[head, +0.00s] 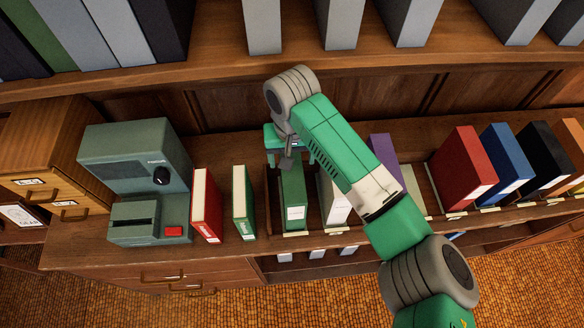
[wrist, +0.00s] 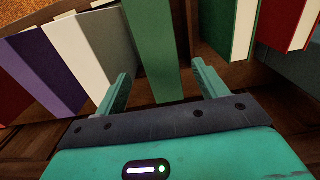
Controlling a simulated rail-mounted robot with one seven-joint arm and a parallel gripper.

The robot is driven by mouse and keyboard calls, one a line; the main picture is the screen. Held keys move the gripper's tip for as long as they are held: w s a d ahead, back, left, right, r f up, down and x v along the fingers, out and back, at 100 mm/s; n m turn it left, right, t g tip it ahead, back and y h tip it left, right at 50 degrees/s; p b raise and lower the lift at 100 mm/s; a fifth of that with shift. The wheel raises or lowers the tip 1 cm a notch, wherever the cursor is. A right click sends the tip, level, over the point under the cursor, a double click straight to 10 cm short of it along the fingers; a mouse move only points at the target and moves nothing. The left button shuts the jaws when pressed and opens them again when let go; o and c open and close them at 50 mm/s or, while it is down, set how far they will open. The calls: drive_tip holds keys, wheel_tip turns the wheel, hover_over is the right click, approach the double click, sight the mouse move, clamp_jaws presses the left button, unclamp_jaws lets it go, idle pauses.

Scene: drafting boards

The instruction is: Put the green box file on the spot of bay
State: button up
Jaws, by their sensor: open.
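The green box file (head: 293,198) stands upright in a divided rack on the counter, a white label on its front. My gripper (head: 286,158) is at its back upper end, seen partly behind my arm in the head view. In the wrist view the green box file (wrist: 155,48) lies between the two spread fingers of my gripper (wrist: 163,84), with a gap on each side. The fingers are open and not closed on it. I cannot tell which bay is the marked spot; my arm hides part of the rack.
A green book (head: 243,203) and a red book (head: 206,205) stand left of the rack, beside a grey machine (head: 135,160). A white file (head: 337,208) and a purple file (head: 384,150) stand to the right, then red (head: 462,170) and blue files (head: 503,160). A shelf (head: 210,70) overhangs behind.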

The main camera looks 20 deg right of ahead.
drive_tip(key=shift+r, duration=1.9)
drive_tip(key=w+a+r+n+t+y, duration=0.1)
drive_tip(key=w+a+r+t, duration=0.15)
drive_tip(key=a, duration=0.35)
drive_tip(key=w+a+r+n+t, duration=0.2)
drive_tip(key=w+a+r, duration=0.1)
drive_tip(key=a, duration=0.2)
drive_tip(key=w+a+r+n+t+y, duration=0.25)
drive_tip(key=a+r+t, duration=0.45)
drive_tip(key=a+r, duration=0.6)
drive_tip(key=s+d+r+t+y, duration=0.1)
drive_tip(key=s+r+t, duration=0.3)
drive_tip(key=r, duration=0.5)
drive_tip(key=s+r+t, duration=0.4)
drive_tip(key=s+r, duration=0.1)
drive_tip(key=r, duration=0.3)
drive_tip(key=s+d+r+m+t+h, duration=0.1)
drive_tip(key=s+d+r+t+h, duration=0.1)
drive_tip(key=s, duration=0.4)
drive_tip(key=s+d+r+t+h, duration=0.2)
drive_tip(key=s+d+r+t, duration=0.1)
drive_tip(key=s+r, duration=0.3)
drive_tip(key=shift+d+m, duration=0.35)
drive_tip(key=shift+d, duration=0.45)
